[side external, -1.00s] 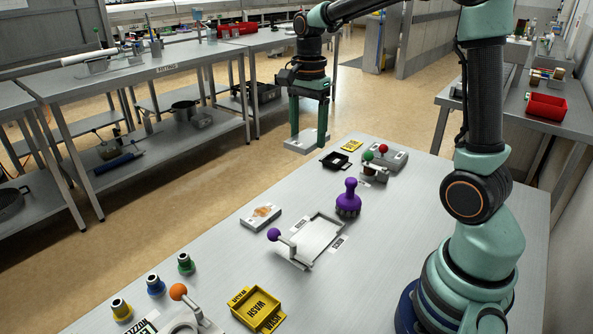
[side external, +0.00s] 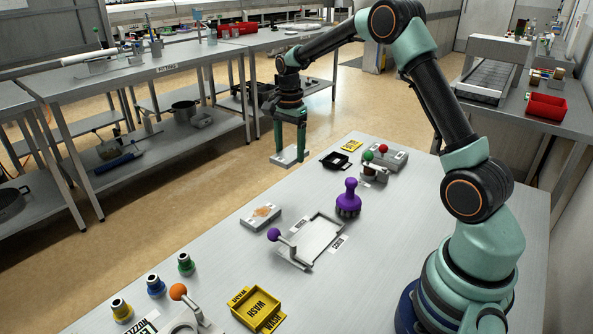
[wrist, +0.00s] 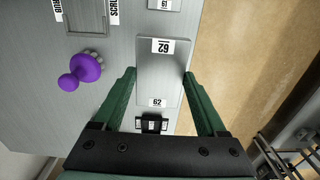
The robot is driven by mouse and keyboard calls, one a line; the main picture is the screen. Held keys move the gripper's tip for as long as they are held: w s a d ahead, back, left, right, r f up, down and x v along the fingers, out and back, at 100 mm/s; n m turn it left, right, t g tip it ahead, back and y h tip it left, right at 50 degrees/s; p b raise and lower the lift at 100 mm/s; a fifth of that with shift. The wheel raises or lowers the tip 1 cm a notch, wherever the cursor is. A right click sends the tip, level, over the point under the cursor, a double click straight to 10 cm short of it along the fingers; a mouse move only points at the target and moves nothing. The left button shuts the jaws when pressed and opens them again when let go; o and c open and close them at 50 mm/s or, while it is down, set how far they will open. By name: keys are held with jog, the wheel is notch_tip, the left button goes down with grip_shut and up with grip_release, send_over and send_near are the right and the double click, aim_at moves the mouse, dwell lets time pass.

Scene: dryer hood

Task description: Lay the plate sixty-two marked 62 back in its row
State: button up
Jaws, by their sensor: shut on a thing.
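My gripper (side external: 289,152) is shut on a flat grey plate (side external: 286,159), held in the air past the far left edge of the table. In the wrist view my gripper's fingers (wrist: 160,73) are on the two long sides of the plate (wrist: 162,75). White labels reading 62 show at both its ends. I cannot make out an empty place in a row.
On the table (side external: 215,262) lie another plate with an orange stain (side external: 261,215), a purple-knobbed frame (side external: 318,240), a purple brush (side external: 348,200), a black tray (side external: 335,161) and a yellow WASH tray (side external: 258,306). Shelved benches (side external: 150,75) stand across the floor.

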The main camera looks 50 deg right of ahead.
aim_at(290, 195)
notch_tip(290, 195, down, 12)
jog(key=shift+r, duration=0.1)
dwell(0.4)
jog(key=o, duration=1.6)
jog(key=shift+f, duration=0.2)
jog(key=shift+c, duration=0.2)
jog(key=shift+r, duration=0.1)
